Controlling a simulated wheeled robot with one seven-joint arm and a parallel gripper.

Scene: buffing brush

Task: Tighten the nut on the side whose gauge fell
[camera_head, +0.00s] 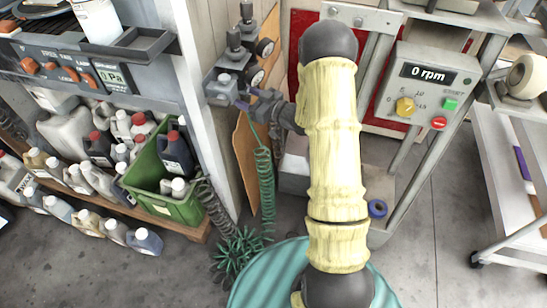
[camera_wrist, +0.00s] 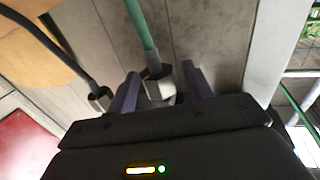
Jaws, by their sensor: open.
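In the wrist view a grey nut (camera_wrist: 158,85) at the end of a green hose (camera_wrist: 140,28) sits between the two fingers of my gripper (camera_wrist: 161,82). A second nut (camera_wrist: 100,97), on a black hose (camera_wrist: 45,42), lies outside the left finger.
A coiled green hose (camera_head: 265,185) hangs below my gripper. A green crate (camera_head: 165,190) and several bottles stand at the left. A control box (camera_head: 428,85) reading "0 rpm" is at the right. A display (camera_head: 110,78) reads 0 Pa.

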